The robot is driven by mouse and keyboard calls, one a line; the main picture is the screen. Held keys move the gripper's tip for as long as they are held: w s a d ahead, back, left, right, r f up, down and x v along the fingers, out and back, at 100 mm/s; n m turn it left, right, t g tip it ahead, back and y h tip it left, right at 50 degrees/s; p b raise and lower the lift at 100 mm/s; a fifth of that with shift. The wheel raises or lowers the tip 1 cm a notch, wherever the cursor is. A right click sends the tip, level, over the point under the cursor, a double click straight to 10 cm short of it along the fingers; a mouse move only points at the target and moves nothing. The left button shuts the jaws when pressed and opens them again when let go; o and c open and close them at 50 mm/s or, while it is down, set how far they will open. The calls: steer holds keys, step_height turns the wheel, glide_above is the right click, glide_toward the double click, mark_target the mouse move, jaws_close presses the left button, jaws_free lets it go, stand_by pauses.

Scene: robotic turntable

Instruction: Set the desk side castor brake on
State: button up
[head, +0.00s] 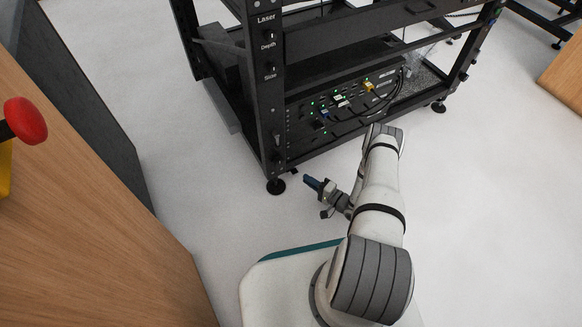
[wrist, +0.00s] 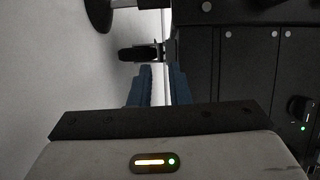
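The black rack (head: 262,120) stands on the floor. At its near corner is a dark castor, small in the head view (head: 293,170). In the wrist view the castor wheel (wrist: 137,53) shows just beyond my fingertips, with a small metal-and-black part (wrist: 159,50) at its right side, possibly the brake lever; its position is not clear. My gripper (head: 311,182) is low near this corner, blue fingers pointing at the castor. In the wrist view my gripper (wrist: 160,78) has a narrow gap between its fingers, with nothing visible held.
Another foot (head: 438,106) is at the rack's far right corner. A wooden desk (head: 90,200) stands on the left, with a dark panel (head: 95,100) behind it. Light floor (head: 210,200) lies free between desk and rack.

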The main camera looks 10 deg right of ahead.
mark_target(294, 171)
steer(key=shift+w+a+f, duration=0.1)
steer(key=shift+w+a, duration=0.15)
steer(key=shift+w, duration=0.15)
steer(key=b+x, duration=0.2)
steer(key=x, duration=0.5)
steer(key=shift+b, duration=0.35)
steer(key=shift+s+r, duration=0.1)
steer(key=shift+r, duration=0.1)
steer(key=shift+c, duration=0.3)
jaws_close()
